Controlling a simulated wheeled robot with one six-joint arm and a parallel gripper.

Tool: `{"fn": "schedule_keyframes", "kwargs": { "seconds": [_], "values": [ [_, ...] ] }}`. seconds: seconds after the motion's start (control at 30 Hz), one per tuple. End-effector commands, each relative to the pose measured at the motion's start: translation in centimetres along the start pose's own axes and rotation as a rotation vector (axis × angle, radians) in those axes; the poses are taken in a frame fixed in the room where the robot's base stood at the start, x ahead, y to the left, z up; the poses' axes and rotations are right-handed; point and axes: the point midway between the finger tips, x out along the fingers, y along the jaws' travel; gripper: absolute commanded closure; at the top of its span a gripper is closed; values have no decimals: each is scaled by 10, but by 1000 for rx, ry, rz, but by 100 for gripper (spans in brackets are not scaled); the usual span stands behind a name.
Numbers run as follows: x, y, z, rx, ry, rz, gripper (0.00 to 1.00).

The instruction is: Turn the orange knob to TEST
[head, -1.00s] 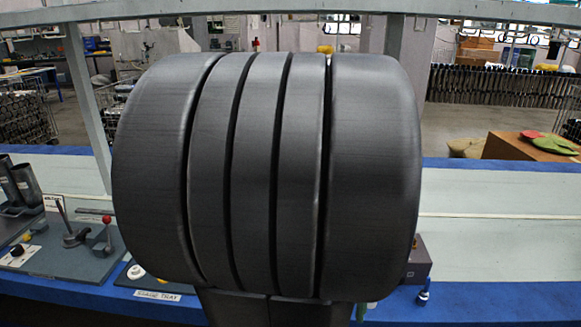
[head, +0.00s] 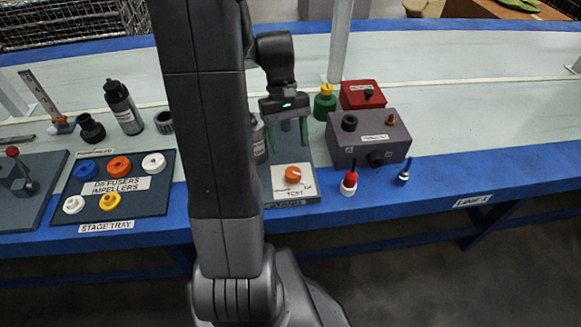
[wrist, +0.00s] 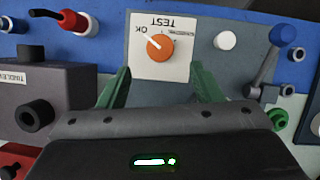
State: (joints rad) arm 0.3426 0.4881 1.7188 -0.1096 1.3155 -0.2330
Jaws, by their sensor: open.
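The orange knob (head: 292,174) sits on a white label plate on a grey panel at the bench's front edge. In the wrist view the orange knob (wrist: 159,47) has a white pointer line aimed at the upper left, toward the word OK. The word TEST is printed above it there, upside down. My gripper (head: 288,147) has green fingers and is open and empty, above and behind the knob in the head view. In the wrist view my gripper (wrist: 162,75) has its two fingertips apart, with the knob beyond and between them in the picture.
A grey box (head: 367,140) with black knobs and a red box (head: 362,95) stand right of the panel. Red-and-white (head: 349,183) and blue (head: 403,173) small parts stand in front. A stage tray (head: 70,192) with colored rings lies left. My arm hides part of the bench.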

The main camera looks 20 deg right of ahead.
Motion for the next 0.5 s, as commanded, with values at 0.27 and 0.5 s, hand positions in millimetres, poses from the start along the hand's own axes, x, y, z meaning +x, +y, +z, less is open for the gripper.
{"fn": "schedule_keyframes", "kwargs": {
  "seconds": [0.27, 0.5],
  "values": [
    [58, 0, 0, 0, -3, 0, 41],
    [79, 0, 0, 0, -1, 1, 41]
  ]
}}
